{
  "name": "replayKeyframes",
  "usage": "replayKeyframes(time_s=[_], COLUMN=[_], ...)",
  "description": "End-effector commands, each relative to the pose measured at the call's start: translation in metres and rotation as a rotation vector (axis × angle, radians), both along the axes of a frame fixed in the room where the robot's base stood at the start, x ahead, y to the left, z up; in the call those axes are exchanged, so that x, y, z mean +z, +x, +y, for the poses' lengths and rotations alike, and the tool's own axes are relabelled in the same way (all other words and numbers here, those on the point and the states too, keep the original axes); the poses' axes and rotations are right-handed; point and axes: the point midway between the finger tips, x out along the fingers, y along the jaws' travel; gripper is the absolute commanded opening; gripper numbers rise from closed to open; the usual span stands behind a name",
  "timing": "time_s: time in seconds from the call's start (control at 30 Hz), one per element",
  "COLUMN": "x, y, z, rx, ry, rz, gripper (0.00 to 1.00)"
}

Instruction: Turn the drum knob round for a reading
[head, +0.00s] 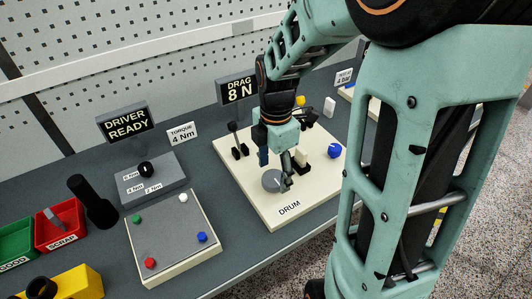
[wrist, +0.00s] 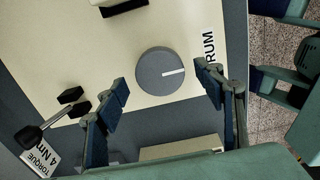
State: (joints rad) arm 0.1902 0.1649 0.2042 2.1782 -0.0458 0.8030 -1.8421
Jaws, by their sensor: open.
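The drum knob (head: 271,181) is a round grey disc on a cream board (head: 258,207) beside the label DRUM (head: 289,207). In the wrist view the knob (wrist: 160,84) shows a white line running from near its middle to the right edge. My gripper (head: 284,172) is above the knob and hides part of it in the head view. In the wrist view the open fingers (wrist: 164,82) stand apart on either side of the knob, with gaps between them and it. Nothing is between the fingers except the knob below. I cannot tell the exact height over it.
A sign reading DRAG 8 N (head: 240,90) stands behind the board. To the left are a DRIVER READY sign (head: 126,124), a grey tray with coloured pegs (head: 172,247) and a red SCRAP bin (head: 60,228).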

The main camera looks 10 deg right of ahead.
Motion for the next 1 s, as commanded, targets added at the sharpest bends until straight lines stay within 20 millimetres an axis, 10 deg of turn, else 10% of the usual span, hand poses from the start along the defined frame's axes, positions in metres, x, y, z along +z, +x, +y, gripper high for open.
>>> replayKeyframes(time_s=[0.47,0.87,1.0], x=[-0.018,-0.018,-0.018], y=[0.0,0.0,0.0], z=[0.0,0.0,0.0], rx=[0.0,0.0,-0.004], ry=[-0.001,-0.001,-0.001], rz=[-0.001,0.0,0.0], gripper=[0.63,0.21,0.21])
